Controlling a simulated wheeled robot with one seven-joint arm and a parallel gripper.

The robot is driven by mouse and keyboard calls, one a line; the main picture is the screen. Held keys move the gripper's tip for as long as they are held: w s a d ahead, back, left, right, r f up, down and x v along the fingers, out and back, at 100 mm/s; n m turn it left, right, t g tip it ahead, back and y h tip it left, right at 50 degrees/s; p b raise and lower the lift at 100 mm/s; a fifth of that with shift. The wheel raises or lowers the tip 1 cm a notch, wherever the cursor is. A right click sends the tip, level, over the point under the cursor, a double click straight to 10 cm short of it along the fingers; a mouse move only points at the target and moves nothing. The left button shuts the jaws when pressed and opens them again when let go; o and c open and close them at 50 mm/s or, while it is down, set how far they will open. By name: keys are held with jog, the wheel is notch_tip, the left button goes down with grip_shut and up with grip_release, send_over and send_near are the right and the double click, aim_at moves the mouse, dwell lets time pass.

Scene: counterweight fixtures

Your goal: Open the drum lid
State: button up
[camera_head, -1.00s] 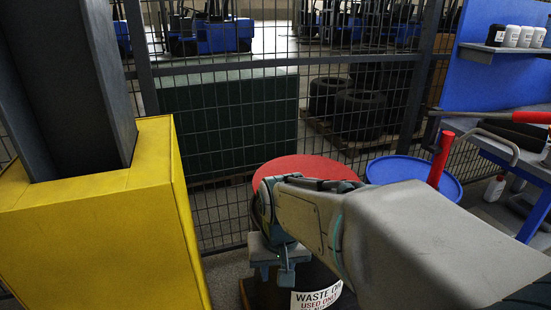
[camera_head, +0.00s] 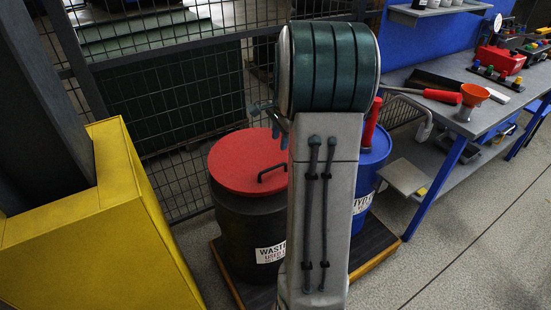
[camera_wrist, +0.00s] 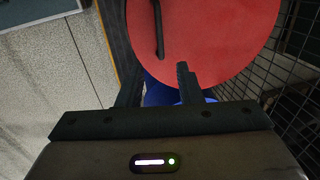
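The dark drum (camera_head: 246,228) with a "WASTE" label stands on a low pallet in the head view. Its round red lid (camera_head: 235,165) lies flat on top, with a black bar handle (camera_head: 272,171) toward its right side. My arm hides part of the lid's right edge. In the wrist view the red lid (camera_wrist: 205,45) fills the upper middle, and its handle (camera_wrist: 159,28) is ahead of the fingers. My gripper (camera_wrist: 158,88) is open and empty, its two dark fingers apart, with blue showing between them. The handle is not between the fingertips.
A blue drum (camera_head: 371,160) stands close behind and right of the dark drum. A yellow box-like base (camera_head: 110,230) is at left, wire fence (camera_head: 180,100) behind. The floor at lower right is clear.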

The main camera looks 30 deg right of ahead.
jog(key=f, duration=0.3)
jog(key=w+f, duration=0.1)
jog(key=f, duration=0.3)
jog(key=w+f, duration=0.1)
jog(key=f, duration=0.3)
jog(key=shift+w+f+p, duration=0.1)
jog(key=shift+f+p, duration=0.15)
jog(key=shift+p, duration=0.1)
jog(key=shift+r, duration=0.1)
grip_shut()
